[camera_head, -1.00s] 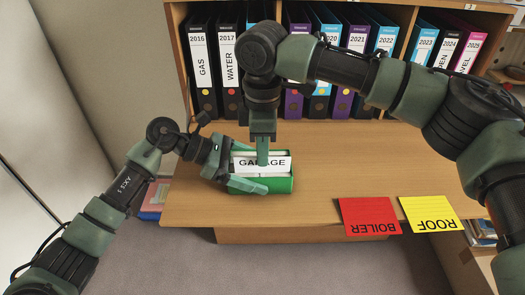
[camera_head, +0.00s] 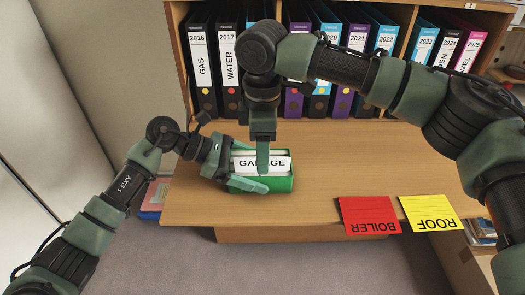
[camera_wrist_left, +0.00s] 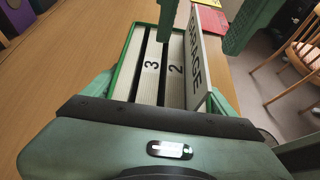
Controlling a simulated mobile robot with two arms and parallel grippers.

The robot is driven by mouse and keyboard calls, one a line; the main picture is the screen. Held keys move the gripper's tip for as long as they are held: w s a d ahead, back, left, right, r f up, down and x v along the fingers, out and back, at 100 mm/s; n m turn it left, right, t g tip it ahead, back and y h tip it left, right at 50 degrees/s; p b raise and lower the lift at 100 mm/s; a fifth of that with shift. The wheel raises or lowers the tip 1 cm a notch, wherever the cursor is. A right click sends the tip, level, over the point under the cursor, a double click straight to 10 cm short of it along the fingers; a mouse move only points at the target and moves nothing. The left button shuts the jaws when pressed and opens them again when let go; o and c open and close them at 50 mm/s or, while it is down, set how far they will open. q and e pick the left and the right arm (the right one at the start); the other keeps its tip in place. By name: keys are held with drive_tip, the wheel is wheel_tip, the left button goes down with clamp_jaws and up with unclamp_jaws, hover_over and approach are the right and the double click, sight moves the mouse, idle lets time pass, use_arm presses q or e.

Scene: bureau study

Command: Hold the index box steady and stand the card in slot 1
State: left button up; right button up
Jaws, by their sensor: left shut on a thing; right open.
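The green index box (camera_head: 282,186) sits on the desk, with dividers marked 3 and 2 visible in the left wrist view (camera_wrist_left: 137,45). The white GARAGE card (camera_head: 282,164) stands upright in the box, in front of divider 2; its lower edge is hidden. It also shows in the left wrist view (camera_wrist_left: 195,70). My left gripper (camera_head: 240,172) is shut on the box from its left side. My right gripper (camera_head: 263,160) is open at the card, and its two fingers (camera_wrist_left: 208,30) are apart on either side of it in the left wrist view.
A red BOILER card (camera_head: 368,214) and a yellow ROOF card (camera_head: 429,212) lie at the front edge of the desk (camera_head: 340,170). Several binders (camera_head: 228,75) stand on the shelf behind. The desk right of the box is clear.

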drive_tip(key=shift+r, duration=0.1)
drive_tip(key=shift+r, duration=3.9)
use_arm(q)
drive_tip(key=o, duration=0.8)
